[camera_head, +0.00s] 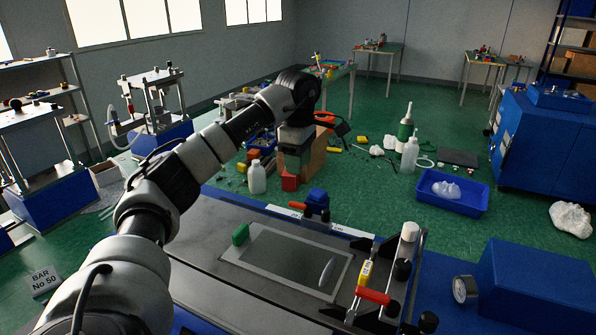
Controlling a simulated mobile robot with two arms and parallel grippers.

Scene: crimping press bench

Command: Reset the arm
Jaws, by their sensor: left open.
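My left arm reaches in from the lower left across the bench. My left gripper (296,144) hangs beyond the bench's far edge, in front of a brown box, and is open. Nothing shows held in it, though its fingertips are small and dark here. The grey press bench (205,262) lies below the arm, with a framed dark plate (285,262) on it. My right gripper is not in view.
A red-handled clamp (374,296), a gauge (464,289) and a blue housing (540,285) are at the right. Bottles, a blue tub (452,203) and loose items litter the green floor.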

